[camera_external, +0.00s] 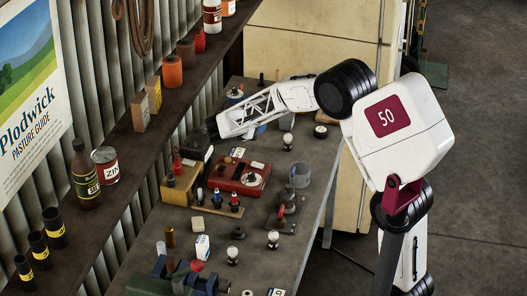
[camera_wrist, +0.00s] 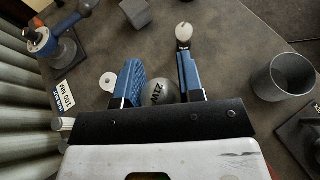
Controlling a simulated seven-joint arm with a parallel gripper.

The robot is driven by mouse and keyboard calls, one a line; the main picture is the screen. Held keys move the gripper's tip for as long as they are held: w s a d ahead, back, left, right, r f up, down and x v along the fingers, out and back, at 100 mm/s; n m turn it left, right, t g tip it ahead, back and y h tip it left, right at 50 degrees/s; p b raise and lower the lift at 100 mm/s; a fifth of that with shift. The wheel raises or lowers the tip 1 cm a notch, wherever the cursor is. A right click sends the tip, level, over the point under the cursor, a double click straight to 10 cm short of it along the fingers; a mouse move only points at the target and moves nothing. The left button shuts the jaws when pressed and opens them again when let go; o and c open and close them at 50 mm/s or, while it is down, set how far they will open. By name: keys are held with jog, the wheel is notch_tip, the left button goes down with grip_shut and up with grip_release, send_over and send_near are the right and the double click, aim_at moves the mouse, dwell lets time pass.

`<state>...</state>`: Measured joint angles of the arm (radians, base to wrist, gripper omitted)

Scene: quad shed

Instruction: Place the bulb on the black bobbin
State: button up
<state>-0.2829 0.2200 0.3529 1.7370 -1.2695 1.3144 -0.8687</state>
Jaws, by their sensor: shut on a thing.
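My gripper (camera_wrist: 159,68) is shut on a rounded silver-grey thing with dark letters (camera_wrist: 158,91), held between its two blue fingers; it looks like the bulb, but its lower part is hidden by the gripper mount. In the external view my gripper (camera_external: 236,131) is above the far part of the bench, and what it holds is hidden there. A small dark round piece (camera_external: 239,233) on the near part of the bench may be the black bobbin; I cannot tell for sure. In the wrist view a white-topped piece with a dark base (camera_wrist: 183,33) stands just beyond the right fingertip.
A grey cup (camera_wrist: 283,77) stands to the right in the wrist view. A blue tool on a plate (camera_wrist: 42,40) and a white ring (camera_wrist: 108,82) are at left. A red box (camera_external: 240,178) and several small parts crowd the bench. A shelf (camera_external: 120,160) runs along the wall.

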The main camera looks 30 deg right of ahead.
jog(key=s+a+r+n+t, duration=0.1)
jog(key=s+a+n+t, duration=0.1)
jog(key=s+a, duration=0.85)
jog(key=s+a+f+n+t+y, duration=0.1)
jog(key=s+a+n+t+y, duration=0.1)
jog(key=s, duration=1.4)
jog(key=s+a+f+n+t+y, duration=0.2)
jog(key=s, duration=1.5)
jog(key=shift+s+a+n+t, duration=0.2)
jog(key=shift+s+n+t, duration=0.1)
jog(key=shift+n, duration=0.1)
jog(key=shift+w, duration=0.1)
send_over(240, 226)
jog(key=shift+w+f, duration=0.1)
jog(key=shift+f, duration=0.65)
jog(key=shift+f, duration=1.75)
